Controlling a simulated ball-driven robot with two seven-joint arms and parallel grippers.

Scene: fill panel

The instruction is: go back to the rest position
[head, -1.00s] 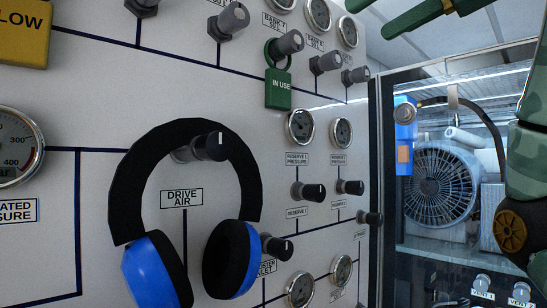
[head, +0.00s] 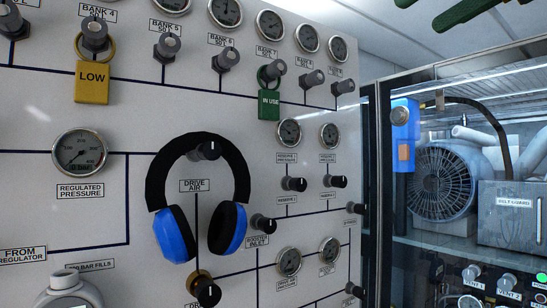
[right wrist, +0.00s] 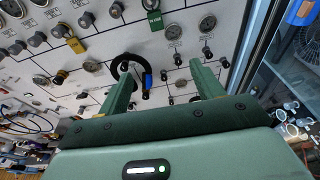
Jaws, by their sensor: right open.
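My right gripper (head: 468,10) shows at the top right edge of the head view, only its green fingers in sight. In the right wrist view the right gripper (right wrist: 163,80) is open, with its two green fingers wide apart and nothing between them. It points toward the panel (head: 330,90) and is apart from it. My left gripper is in neither view.
Blue and black ear defenders (head: 240,170) hang on the DRIVE AIR knob. A yellow LOW tag (head: 91,84) and a green IN USE tag (head: 269,104) hang on bank knobs. A glazed compressor cabinet (head: 440,185) stands to the right. Gauges and knobs stick out from the panel.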

